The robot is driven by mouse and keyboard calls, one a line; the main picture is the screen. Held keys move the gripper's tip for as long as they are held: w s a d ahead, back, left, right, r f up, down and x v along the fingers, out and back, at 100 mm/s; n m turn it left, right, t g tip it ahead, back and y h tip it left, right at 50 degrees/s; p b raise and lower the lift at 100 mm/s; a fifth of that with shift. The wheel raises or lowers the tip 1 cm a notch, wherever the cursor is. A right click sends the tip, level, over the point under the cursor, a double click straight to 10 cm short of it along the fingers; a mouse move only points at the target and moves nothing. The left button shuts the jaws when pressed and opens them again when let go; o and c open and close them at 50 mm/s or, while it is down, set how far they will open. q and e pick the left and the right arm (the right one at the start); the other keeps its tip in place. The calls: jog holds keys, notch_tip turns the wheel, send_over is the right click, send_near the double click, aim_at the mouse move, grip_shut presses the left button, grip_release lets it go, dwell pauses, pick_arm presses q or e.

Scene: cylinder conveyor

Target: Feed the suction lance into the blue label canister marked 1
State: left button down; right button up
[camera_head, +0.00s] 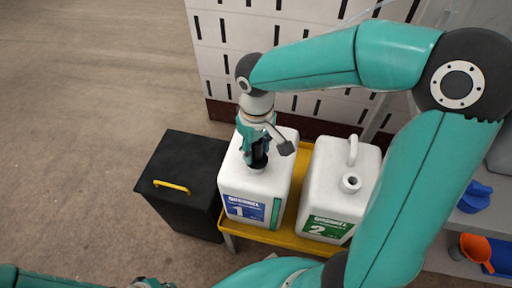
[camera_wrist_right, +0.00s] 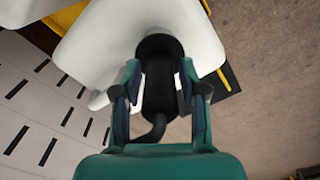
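The white canister with the blue label marked 1 (camera_head: 236,188) stands on the yellow-topped stand. My right gripper (camera_head: 257,150) is directly above its top and points down at its opening. It is shut on the black head of the suction lance (camera_head: 258,158). In the right wrist view the lance head (camera_wrist_right: 160,90) lies between both fingers, with a dark hose curving out towards me. The lance's lower end is hidden, and its far end meets the white canister top (camera_wrist_right: 105,35). Only a sliver of my left arm shows at the bottom edge; its fingers cannot be made out.
A white canister with a green label marked 2 (camera_head: 335,180) stands to the right on the same yellow stand (camera_head: 264,236). A black box with a yellow handle (camera_head: 180,170) is to the left. A shelf at right holds an orange scoop (camera_head: 476,247). The left floor is clear.

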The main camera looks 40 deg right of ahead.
jog(key=shift+o, duration=0.6)
jog(key=shift+r, duration=0.1)
jog(key=shift+r, duration=0.4)
notch_tip(320, 180, up, 11)
jog(key=shift+f, duration=0.1)
